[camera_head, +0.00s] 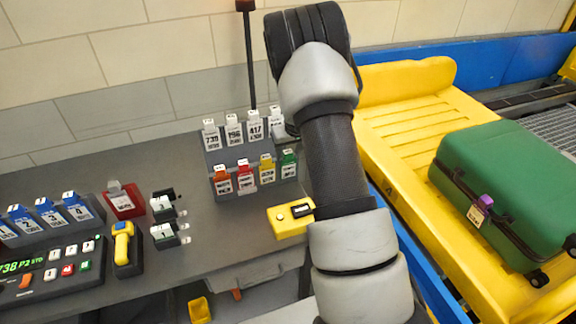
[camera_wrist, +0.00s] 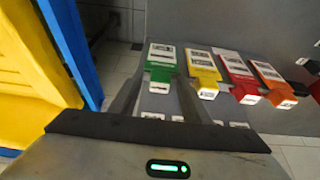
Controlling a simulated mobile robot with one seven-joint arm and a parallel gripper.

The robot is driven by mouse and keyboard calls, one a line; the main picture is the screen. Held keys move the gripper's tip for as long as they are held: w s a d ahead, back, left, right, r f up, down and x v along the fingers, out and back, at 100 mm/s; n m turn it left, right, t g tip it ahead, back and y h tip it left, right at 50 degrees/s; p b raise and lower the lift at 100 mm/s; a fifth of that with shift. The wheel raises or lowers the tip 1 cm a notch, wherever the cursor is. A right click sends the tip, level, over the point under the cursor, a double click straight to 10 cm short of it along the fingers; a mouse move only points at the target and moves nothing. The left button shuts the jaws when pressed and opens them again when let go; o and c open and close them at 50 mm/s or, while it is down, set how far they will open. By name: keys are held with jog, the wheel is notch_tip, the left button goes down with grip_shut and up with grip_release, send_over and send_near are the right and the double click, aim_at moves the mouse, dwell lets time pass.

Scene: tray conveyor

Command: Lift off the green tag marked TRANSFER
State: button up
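The green tag (camera_head: 289,166) hangs at the right end of the lower row of a grey rack (camera_head: 213,158), just left of my arm in the head view. In the wrist view the green tag (camera_wrist: 161,62) is at the top middle, its green tab towards me. Its lettering is too small to read. My gripper (camera_wrist: 160,100) is open and empty, with its fingers on either side of the line to the tag's tab. I cannot tell whether they touch it. In the head view my arm hides the gripper.
Yellow (camera_wrist: 203,70), red (camera_wrist: 238,75) and orange (camera_wrist: 274,80) tags hang close beside the green one. White numbered tags (camera_head: 233,128) stand in the row behind. A yellow button box (camera_head: 288,220) is near the table edge. A green suitcase (camera_head: 510,180) lies on the yellow conveyor tray (camera_head: 400,125).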

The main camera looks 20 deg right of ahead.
jog(key=c, duration=0.5)
jog(key=shift+o, duration=0.2)
jog(key=shift+r, duration=0.15)
jog(key=shift+r, duration=0.6)
jog(key=r, duration=0.5)
jog(key=shift+s+r+b, duration=0.15)
jog(key=shift+s+b, duration=0.05)
jog(key=shift+b, duration=0.15)
jog(key=s+b, duration=0.3)
jog(key=s, duration=1.1)
jog(key=shift+r, duration=0.25)
notch_tip(320, 180, up, 6)
jog(key=p, duration=0.3)
jog(key=shift+p, duration=0.4)
jog(key=shift+a, duration=0.1)
